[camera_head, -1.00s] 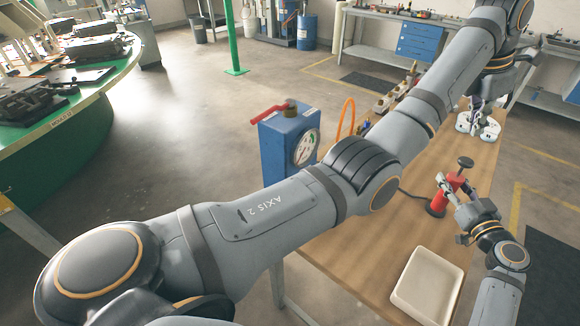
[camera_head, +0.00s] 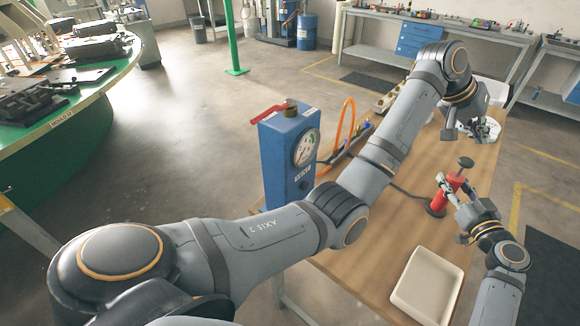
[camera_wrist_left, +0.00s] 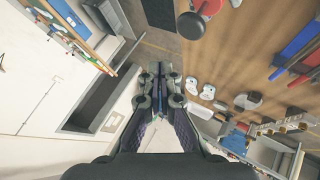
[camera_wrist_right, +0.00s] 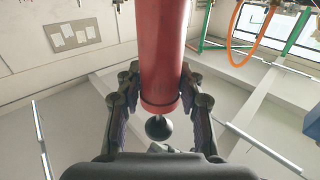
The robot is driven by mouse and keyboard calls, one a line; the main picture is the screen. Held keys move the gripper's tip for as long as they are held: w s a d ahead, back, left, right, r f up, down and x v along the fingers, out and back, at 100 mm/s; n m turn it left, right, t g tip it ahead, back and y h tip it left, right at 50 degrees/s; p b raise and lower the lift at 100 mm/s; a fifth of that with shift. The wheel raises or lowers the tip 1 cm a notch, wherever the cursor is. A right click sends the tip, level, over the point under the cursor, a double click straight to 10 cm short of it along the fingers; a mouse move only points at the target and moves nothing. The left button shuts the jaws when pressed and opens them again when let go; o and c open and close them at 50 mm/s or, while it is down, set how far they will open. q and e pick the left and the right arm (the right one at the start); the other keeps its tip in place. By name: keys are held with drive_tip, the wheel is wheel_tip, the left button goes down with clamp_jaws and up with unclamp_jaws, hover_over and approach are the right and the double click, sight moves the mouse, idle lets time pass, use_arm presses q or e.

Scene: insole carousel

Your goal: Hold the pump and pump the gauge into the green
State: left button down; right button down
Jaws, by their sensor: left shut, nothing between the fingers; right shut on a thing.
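The red pump (camera_head: 438,205) stands upright on the wooden bench with its black knob handle (camera_head: 465,163) raised above the body. My right gripper (camera_head: 447,186) is shut on the pump's red body; the right wrist view shows the fingers around the red cylinder (camera_wrist_right: 161,50). My left gripper (camera_head: 450,134) is above the bench, beyond the pump and apart from it. In the left wrist view its fingers (camera_wrist_left: 160,75) are shut and empty, with the pump's black knob (camera_wrist_left: 191,25) near the top edge. The round gauge (camera_head: 306,147) is on the blue box (camera_head: 275,165); its needle reading is too small to tell.
An empty cream tray (camera_head: 395,297) lies at the bench's near end. An orange hose (camera_head: 338,128) loops beside the blue box, and a dark hose (camera_head: 408,193) runs to the pump. The wood between tray and pump is clear.

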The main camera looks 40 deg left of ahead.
sight(462, 160)
use_arm(q)
wheel_tip(462, 160, down, 8)
drive_tip(key=shift+f, duration=0.1)
drive_tip(key=shift+s+f, duration=0.15)
drive_tip(key=shift+f, duration=0.6)
idle(1.2)
drive_tip(key=shift+a+f, duration=0.1)
drive_tip(key=shift+f, duration=0.4)
drive_tip(key=shift+r, duration=3.25)
